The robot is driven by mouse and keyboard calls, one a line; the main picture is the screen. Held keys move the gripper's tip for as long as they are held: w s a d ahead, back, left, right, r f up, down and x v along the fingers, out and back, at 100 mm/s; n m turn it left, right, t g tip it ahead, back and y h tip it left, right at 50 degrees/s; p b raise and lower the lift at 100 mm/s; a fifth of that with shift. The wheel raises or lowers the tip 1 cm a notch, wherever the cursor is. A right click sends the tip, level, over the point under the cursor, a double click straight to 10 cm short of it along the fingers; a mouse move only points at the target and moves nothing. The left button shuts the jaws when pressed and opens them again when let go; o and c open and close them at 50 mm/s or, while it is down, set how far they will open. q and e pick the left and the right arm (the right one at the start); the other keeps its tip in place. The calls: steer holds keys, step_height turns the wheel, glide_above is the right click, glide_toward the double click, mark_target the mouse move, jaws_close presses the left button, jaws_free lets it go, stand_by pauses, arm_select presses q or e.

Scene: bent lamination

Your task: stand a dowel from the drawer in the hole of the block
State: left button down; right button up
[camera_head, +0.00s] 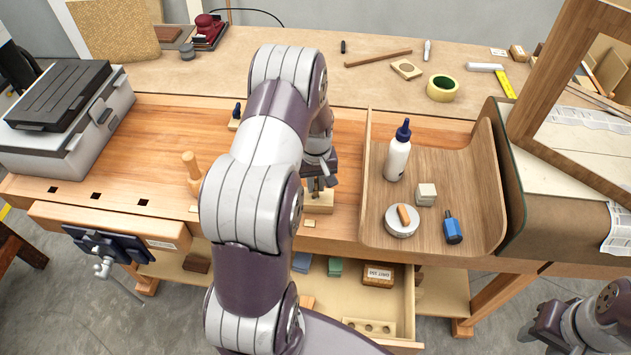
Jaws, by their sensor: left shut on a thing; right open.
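My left arm crosses the middle of the view. Its gripper (317,188) points down over a pale wooden block (322,204) near the bench's front edge. It is shut on a dowel, which is mostly hidden between the fingers. I cannot tell whether the dowel's lower end is in the block's hole, which is hidden too. The open drawer (408,300) is below the bench front, with a pale holed rack (368,326) in it; my arm covers its left part. My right gripper (541,335) is open and empty at the bottom right, away from the bench.
A grey case (75,135) sits far left.

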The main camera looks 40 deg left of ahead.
arm_select(q)
steer(key=shift+f+b, duration=0.5)
steer(key=shift+f, duration=0.45)
stand_by(0.6)
steer(key=c, duration=0.6)
jaws_free()
step_height(320, 180, up, 8)
steer(key=p, duration=0.6)
steer(key=shift+r+p, duration=0.1)
steer(key=shift+p, duration=0.2)
stand_by(0.3)
